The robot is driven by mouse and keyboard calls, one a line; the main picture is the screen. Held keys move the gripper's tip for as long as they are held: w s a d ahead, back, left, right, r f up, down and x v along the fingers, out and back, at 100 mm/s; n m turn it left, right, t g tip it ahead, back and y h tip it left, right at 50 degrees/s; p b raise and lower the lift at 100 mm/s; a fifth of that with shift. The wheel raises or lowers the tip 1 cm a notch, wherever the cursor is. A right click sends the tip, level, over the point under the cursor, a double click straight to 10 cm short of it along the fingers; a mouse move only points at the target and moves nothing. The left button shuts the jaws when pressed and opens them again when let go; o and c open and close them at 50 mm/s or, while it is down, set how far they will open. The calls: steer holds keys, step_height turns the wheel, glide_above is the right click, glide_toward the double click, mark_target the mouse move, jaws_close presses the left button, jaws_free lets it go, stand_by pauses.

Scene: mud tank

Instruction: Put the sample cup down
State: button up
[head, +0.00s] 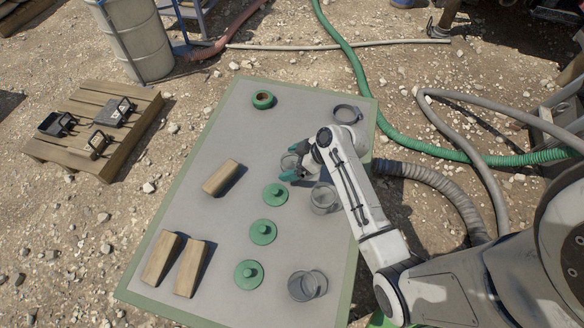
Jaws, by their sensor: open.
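My arm comes in from the right and hides part of the table.
Wooden blocks lie on the left half, one (222,178) in the middle and two (175,263) near the front. A green ring (263,99) and a grey ring-shaped item (346,114) lie at the far end. The far middle is clear. Hoses (440,150) run along the ground at right.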

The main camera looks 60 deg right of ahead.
steer(key=shift+c, duration=0.3)
steer(key=c, duration=1.1)
steer(key=shift+o, duration=0.2)
steer(key=shift+r, duration=0.1)
